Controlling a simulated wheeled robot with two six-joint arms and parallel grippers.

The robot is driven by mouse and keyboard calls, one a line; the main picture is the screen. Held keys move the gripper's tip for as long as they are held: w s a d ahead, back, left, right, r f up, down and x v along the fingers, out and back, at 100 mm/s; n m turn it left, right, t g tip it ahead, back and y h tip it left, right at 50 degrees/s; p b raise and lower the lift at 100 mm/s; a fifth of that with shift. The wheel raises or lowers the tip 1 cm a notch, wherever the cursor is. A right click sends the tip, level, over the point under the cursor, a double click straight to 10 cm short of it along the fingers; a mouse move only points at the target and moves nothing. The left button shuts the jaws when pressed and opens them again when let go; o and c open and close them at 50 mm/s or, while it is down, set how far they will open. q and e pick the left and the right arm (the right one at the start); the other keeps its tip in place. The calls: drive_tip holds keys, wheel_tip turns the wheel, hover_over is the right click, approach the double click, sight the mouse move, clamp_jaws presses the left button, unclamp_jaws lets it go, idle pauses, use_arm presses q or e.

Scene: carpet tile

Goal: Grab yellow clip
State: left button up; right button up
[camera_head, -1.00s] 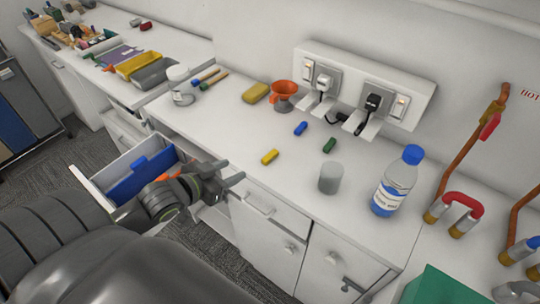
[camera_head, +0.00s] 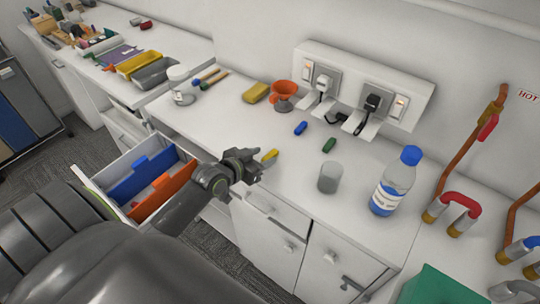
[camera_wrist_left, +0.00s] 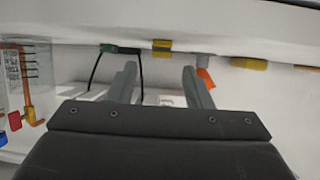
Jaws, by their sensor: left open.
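The yellow clip (camera_head: 269,155) lies on the white counter, just beyond the fingertips of my left gripper (camera_head: 258,164). In the left wrist view the yellow clip (camera_wrist_left: 161,45) shows past the tips and roughly centred between the two spread fingers of the left gripper (camera_wrist_left: 160,70). The gripper is open and empty, and I see no contact with the clip. A blue clip (camera_head: 300,128) and a green clip (camera_head: 329,145) lie farther back and to the right on the counter. My right gripper is not in view.
A grey cup (camera_head: 329,178) and a blue-capped bottle (camera_head: 394,182) stand to the right. An orange funnel (camera_head: 284,92) and yellow sponge (camera_head: 256,93) sit near the wall. An open drawer with blue (camera_head: 138,178) and orange (camera_head: 165,190) dividers lies beneath my arm.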

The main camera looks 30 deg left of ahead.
sight(272, 153)
use_arm(q)
drive_tip(key=shift+p+x, duration=0.5)
drive_tip(key=shift+x, duration=1.8)
drive_tip(key=shift+s+f, duration=0.1)
clamp_jaws()
